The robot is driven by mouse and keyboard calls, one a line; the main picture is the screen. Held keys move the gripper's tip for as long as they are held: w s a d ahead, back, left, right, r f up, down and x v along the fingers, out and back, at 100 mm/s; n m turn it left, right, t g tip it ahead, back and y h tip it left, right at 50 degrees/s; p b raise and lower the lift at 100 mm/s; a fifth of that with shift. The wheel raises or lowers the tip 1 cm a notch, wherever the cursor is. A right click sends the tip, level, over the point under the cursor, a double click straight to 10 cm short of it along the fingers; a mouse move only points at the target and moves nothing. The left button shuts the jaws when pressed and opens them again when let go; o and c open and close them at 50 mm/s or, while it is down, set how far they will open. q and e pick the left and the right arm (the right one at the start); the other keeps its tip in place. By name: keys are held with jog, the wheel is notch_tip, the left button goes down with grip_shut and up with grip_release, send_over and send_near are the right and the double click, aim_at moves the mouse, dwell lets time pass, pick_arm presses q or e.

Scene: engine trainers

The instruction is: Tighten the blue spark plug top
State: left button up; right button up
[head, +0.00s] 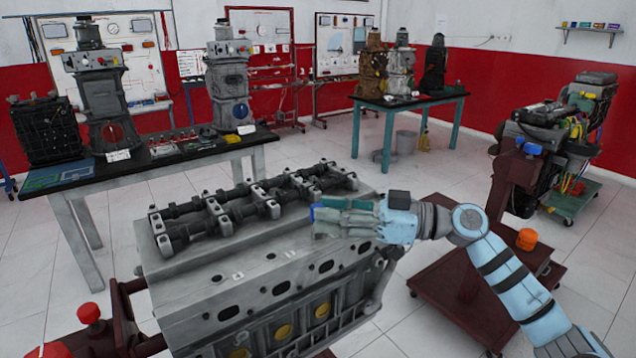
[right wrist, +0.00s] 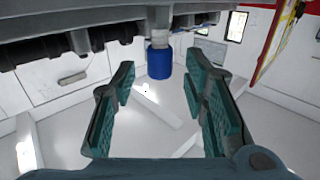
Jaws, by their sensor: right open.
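The blue spark plug top (right wrist: 159,62) is a short blue cylinder on a pale stem, close under the grey engine part in the right wrist view. In the head view a small bit of blue (head: 312,214) shows at my fingertips, on the grey engine block (head: 215,290). My right gripper (head: 322,216) is open, with its green fingers pointing left over the block's right part. In the right wrist view the gripper (right wrist: 158,78) has one finger on each side of the blue top, with visible gaps. My left gripper is out of view.
Camshafts (head: 250,203) run along the block's top behind the gripper. A dark red stand (head: 480,290) is at the right, beneath my right arm. A workbench with engine models (head: 160,160) stands at the back left, and a green-legged table (head: 410,100) farther back.

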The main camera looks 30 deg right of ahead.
jog(key=shift+p+x, duration=0.3)
jog(key=shift+x, duration=1.25)
jog(key=shift+d+f, duration=0.1)
jog(key=shift+c, duration=0.5)
grip_shut()
